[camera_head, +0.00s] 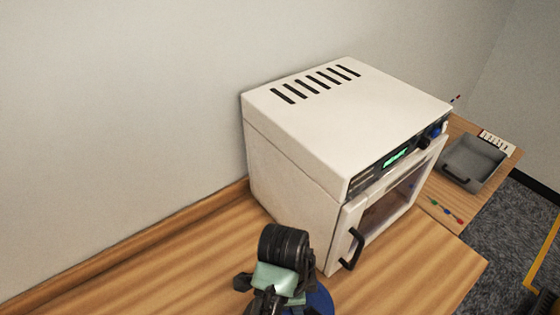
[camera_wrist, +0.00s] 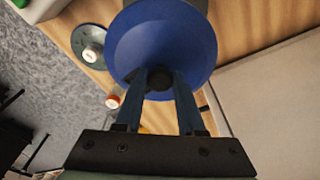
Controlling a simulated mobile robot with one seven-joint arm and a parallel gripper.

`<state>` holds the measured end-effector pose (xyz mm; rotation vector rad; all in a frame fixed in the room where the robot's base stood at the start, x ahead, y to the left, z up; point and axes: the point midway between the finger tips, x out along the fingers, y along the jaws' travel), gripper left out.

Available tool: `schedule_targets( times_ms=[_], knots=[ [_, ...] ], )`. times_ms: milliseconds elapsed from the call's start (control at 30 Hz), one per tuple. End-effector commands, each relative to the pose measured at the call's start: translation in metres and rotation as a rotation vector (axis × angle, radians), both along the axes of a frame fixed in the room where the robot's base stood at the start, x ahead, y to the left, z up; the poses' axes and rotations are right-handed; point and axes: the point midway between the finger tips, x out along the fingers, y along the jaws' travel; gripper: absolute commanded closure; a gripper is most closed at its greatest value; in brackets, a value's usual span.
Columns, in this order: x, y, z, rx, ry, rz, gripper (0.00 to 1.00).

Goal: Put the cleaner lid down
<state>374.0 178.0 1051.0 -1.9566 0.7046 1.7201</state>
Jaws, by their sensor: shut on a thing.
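The cleaner lid, a round blue dish with a dark knob at its centre, fills the top middle of the wrist view (camera_wrist: 190,40). My gripper (camera_wrist: 160,82) is shut on its knob. In the head view my gripper (camera_head: 278,290) is at the bottom centre, over the wooden worktop, and part of the blue lid (camera_head: 320,300) shows just to its right. The lid is in front of the white machine. A grey-brown part shows past the lid's top edge in the wrist view. I cannot tell if the lid touches anything below.
A white boxy machine (camera_head: 330,110) with top slots and a black handle stands close by on the wooden worktop (camera_head: 180,275). A grey tray (camera_head: 475,160) lies beyond it. A grey-green disc with a pale knob (camera_wrist: 90,45) and a small orange-red item (camera_wrist: 113,101) lie near the lid.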

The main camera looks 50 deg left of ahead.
Motion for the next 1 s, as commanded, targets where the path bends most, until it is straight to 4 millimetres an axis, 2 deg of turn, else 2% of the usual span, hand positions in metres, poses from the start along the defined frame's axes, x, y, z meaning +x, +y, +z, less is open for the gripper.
schedule_targets(
  times_ms=[100, 300, 600, 767, 1000],
  knots=[
    [-0.019, 0.019, 0.001, -0.007, -0.008, -0.086, 1.00],
    [-0.035, 0.032, -0.004, -0.011, -0.016, -0.168, 1.00],
    [-0.036, 0.032, -0.052, -0.010, -0.016, -0.177, 1.00],
    [-0.036, 0.032, -0.066, -0.010, -0.016, -0.178, 1.00],
    [-0.035, 0.032, -0.098, -0.010, -0.017, -0.178, 1.00]
  ],
)
